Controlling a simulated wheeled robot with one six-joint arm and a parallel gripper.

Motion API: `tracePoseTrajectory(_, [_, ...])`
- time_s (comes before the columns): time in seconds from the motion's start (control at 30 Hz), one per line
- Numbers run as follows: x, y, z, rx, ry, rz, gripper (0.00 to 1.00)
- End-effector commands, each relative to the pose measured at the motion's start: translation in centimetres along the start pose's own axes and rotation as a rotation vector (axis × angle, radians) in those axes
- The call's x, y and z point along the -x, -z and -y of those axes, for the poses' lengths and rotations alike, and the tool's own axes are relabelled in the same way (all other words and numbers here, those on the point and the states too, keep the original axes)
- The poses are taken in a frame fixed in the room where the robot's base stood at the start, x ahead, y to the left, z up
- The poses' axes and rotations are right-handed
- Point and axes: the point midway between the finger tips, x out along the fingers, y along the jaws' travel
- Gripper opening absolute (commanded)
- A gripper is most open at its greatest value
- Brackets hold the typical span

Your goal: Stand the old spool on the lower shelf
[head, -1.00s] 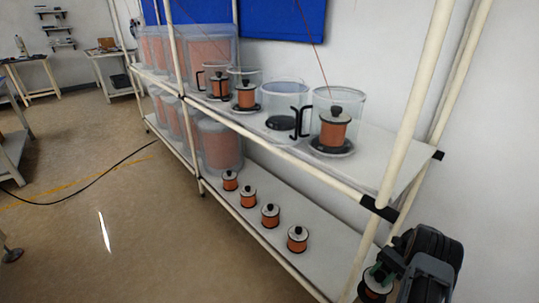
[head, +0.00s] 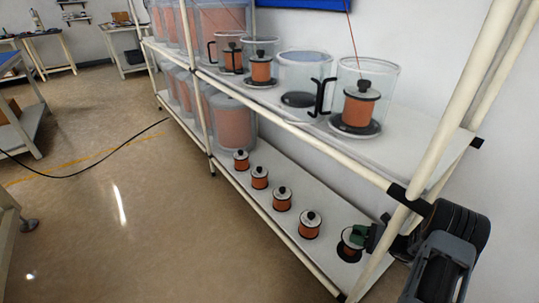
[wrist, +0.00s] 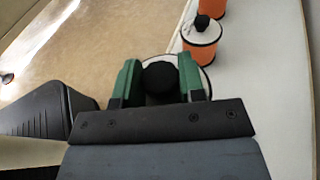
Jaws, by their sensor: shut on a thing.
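The old spool (head: 350,246), orange with a pale top, is at the near end of the lower shelf (head: 330,215), looking upright. My gripper (head: 359,233), with green fingers, is shut on its black knob (wrist: 159,77) from the right. In the wrist view the fingers sit on both sides of the knob, and the spool's body is mostly hidden below. I cannot tell whether its base touches the shelf. Several similar spools stand in a row on the same shelf; the nearest one (head: 310,224) also shows in the wrist view (wrist: 201,45).
A pale post (head: 455,115) of the rack rises close to my arm. The upper shelf (head: 420,150) holds clear feeder bowls (head: 370,85), some with spools inside. Larger clear containers (head: 232,125) stand farther along the lower shelf. The lower shelf's front rail (head: 285,240) borders open floor.

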Motion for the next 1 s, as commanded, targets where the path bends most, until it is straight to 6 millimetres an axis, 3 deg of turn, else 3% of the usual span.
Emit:
tracePoseTrajectory(0.27, [-0.5,0.4,0.1,-0.001,0.01,0.001,0.0])
tracePoseTrajectory(0.6, [-1.4,5.3,0.0,-0.002,0.01,0.001,0.0])
tracePoseTrajectory(0.83, [-1.6,6.9,0.1,-0.001,0.011,0.001,0.0])
tracePoseTrajectory(1.0, [-2.1,9.2,0.1,-0.002,0.012,0.002,0.0])
